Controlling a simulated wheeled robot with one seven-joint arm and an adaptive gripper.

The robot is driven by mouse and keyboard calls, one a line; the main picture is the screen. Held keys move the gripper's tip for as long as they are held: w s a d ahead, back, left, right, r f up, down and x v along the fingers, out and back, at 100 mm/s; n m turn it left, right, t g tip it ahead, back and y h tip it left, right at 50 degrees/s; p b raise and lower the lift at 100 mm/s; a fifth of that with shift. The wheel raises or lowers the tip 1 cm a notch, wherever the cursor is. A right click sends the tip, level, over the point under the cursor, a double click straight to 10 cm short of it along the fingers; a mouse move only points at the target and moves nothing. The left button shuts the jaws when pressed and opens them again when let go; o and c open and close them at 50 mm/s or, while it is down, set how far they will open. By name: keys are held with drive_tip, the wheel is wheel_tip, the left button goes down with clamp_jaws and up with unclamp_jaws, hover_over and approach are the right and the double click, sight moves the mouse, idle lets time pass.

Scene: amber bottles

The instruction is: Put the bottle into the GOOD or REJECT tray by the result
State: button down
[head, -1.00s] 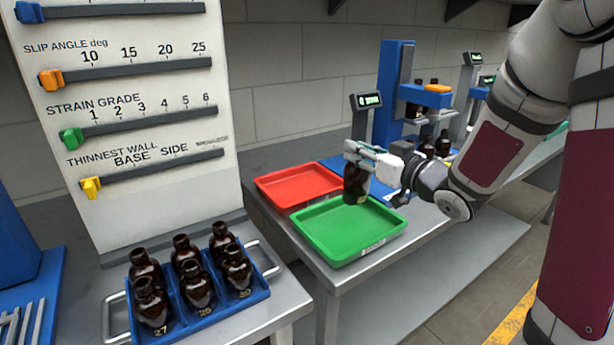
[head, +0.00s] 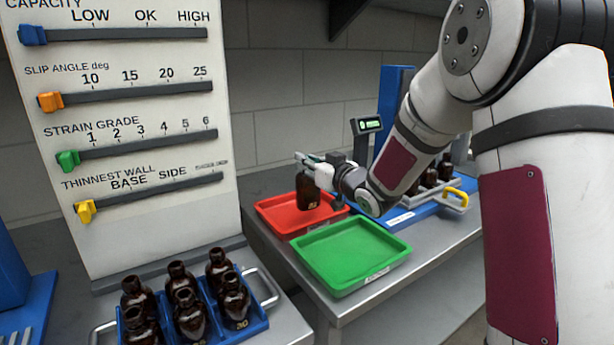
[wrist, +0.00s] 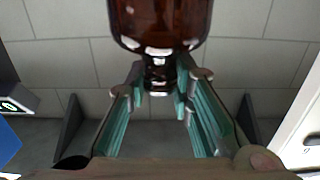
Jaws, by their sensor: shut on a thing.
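My gripper (head: 311,162) is shut on an amber bottle (head: 307,192) by its neck. The bottle hangs upright over the red tray (head: 276,217); I cannot tell whether its base touches the tray floor. In the wrist view the bottle's dark neck (wrist: 158,75) sits between the teal-padded fingers. The green tray (head: 345,283) is empty and stands in front of the red tray, with a white label on its near rim. The red tray shows no other bottle.
A blue rack (head: 252,326) of several amber bottles stands at the lower left, before a board with coloured sliders (head: 87,211). Behind the trays are a small green-lit display (head: 370,126), a blue stand and more bottles (head: 430,178).

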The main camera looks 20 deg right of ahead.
drive_tip(key=shift+w+a+f, duration=0.1)
drive_tip(key=shift+w+f, duration=0.05)
drive_tip(key=shift+f, duration=0.75)
drive_tip(key=shift+w+a+f, duration=0.1)
drive_tip(key=shift+f, duration=0.8)
drive_tip(key=shift+f+b, duration=0.2)
drive_tip(key=shift+b, duration=0.2)
drive_tip(key=c, duration=1.4)
unclamp_jaws()
drive_tip(key=shift+r, duration=0.1)
drive_tip(key=shift+r+p, duration=0.15)
drive_tip(key=shift+p, duration=0.15)
drive_tip(key=v, duration=1.2)
